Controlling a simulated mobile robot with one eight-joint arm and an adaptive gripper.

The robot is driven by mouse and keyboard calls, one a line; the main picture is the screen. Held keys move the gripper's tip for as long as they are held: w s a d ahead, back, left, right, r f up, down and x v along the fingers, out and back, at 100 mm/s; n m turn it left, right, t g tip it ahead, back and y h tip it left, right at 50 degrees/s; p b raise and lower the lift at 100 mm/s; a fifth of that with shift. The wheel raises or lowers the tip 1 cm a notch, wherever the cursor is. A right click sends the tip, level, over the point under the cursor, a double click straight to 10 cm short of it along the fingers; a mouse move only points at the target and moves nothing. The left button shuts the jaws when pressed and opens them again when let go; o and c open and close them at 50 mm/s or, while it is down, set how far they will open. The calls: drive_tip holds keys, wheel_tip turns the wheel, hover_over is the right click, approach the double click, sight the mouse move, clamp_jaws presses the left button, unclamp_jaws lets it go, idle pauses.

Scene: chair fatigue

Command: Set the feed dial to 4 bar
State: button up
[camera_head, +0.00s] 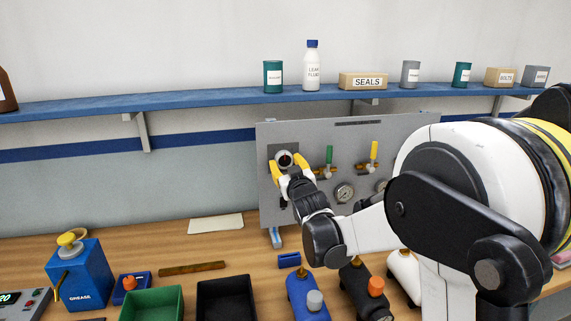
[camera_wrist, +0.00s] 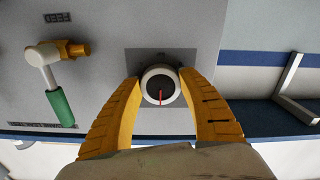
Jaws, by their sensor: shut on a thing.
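The feed dial (camera_wrist: 160,86) is a round knob with a pale rim, a black face and a red pointer line. It sits on a dark plate on the grey panel (camera_head: 310,135). In the wrist view the red line points toward the bottom of the picture. My gripper (camera_wrist: 158,80) has its yellow fingers closed on both sides of the dial. The scale marks around the dial are too small or hidden to read.
To the right on the panel are a green-handled valve (camera_head: 329,155), a yellow-handled valve (camera_head: 374,150) and a gauge (camera_head: 344,193). A blue shelf (camera_head: 200,100) with containers runs above. Bins, bottles and a blue grease can (camera_head: 80,276) stand on the wooden bench.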

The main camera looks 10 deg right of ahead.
drive_tip(key=m, duration=0.4)
drive_tip(key=shift+a+m, duration=0.1)
drive_tip(key=shift+m, duration=2.2)
drive_tip(key=o, duration=1.2)
drive_tip(key=shift+s, duration=0.1)
